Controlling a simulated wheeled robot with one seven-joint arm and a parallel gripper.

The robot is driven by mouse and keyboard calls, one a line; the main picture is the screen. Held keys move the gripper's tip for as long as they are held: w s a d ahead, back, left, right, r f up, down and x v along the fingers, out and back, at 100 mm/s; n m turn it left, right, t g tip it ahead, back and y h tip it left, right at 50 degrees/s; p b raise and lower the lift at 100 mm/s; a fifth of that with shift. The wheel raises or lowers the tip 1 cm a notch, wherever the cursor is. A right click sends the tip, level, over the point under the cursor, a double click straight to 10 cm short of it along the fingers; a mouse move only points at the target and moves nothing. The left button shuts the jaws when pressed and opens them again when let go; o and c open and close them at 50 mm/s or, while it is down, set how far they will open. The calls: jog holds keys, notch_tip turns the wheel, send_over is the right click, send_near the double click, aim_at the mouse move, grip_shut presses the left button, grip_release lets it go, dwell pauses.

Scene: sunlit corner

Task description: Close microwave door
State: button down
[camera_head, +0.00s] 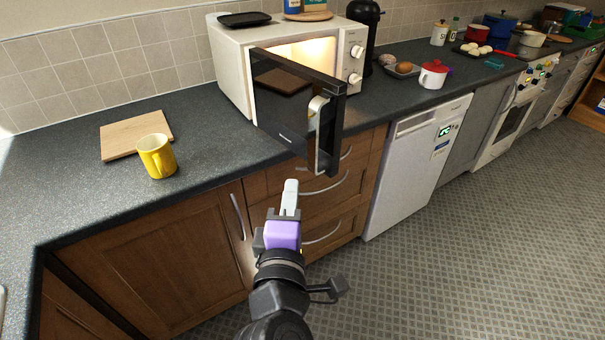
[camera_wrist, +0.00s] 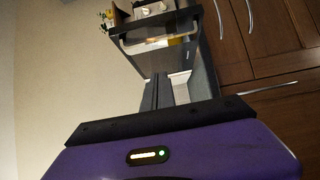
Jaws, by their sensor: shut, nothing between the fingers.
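The white microwave (camera_head: 232,62) stands on the dark counter with its interior lit. Its black door (camera_head: 290,110) is open and swings out toward me past the counter's front edge, with a silver handle (camera_head: 318,112) on its outer part. My gripper (camera_head: 290,190) is shut and empty. In the head view it is below the door, in front of the wooden drawers, with a gap between. In the wrist view the microwave (camera_wrist: 155,12) is at the top, and the tips of my gripper (camera_wrist: 168,82) point toward it.
A yellow mug (camera_head: 157,157) and a wooden board (camera_head: 135,137) are on the counter left of the microwave. A black tray (camera_head: 244,19) lies on top of it. A red-lidded white pot (camera_head: 433,74) stands to its right. Drawer handles (camera_head: 325,185) stick out below the door.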

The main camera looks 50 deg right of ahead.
jog(key=p, duration=0.2)
send_near(312, 140)
jog(key=w+d, duration=0.1)
jog(key=w, duration=0.3)
jog(key=shift+s+d, duration=0.1)
jog(key=shift+d, duration=1.7)
jog(key=shift+d, duration=0.1)
